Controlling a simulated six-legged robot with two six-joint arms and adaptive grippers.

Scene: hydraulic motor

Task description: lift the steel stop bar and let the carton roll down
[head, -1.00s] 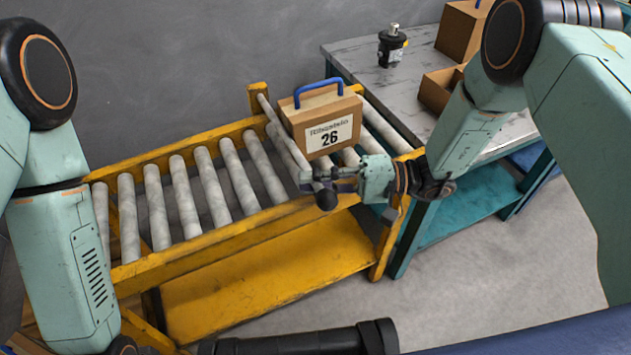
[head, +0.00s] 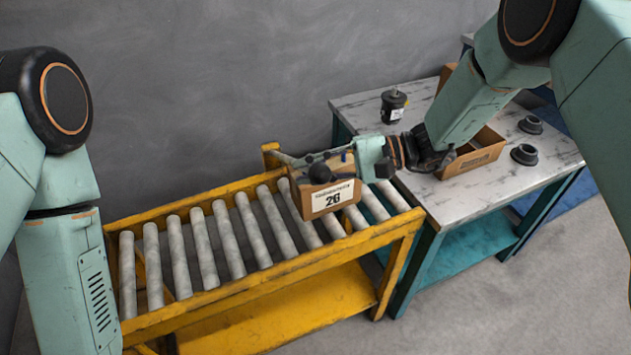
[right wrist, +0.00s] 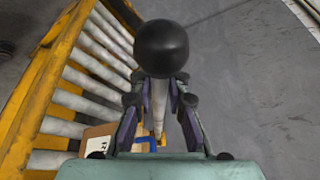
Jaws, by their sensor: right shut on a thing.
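The cardboard carton (head: 325,203), labelled 26, stands on the rollers near the right end of the yellow roller conveyor (head: 245,285). My right gripper (head: 338,164) is shut on the steel stop bar (head: 284,158) near its black ball knob (head: 319,173). The bar is raised to about the carton's top, its far end at the back post of the conveyor. The gripper and knob hide part of the carton. In the right wrist view the knob (right wrist: 162,48) is beyond the fingers, and a corner of the carton (right wrist: 98,135) shows below. My left gripper is out of view.
The rollers (head: 220,235) left of the carton are clear. A marble-topped table (head: 440,205) at right holds a black motor part (head: 393,105), an open cardboard box (head: 475,155) and two black round parts (head: 524,154). A grey wall stands behind.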

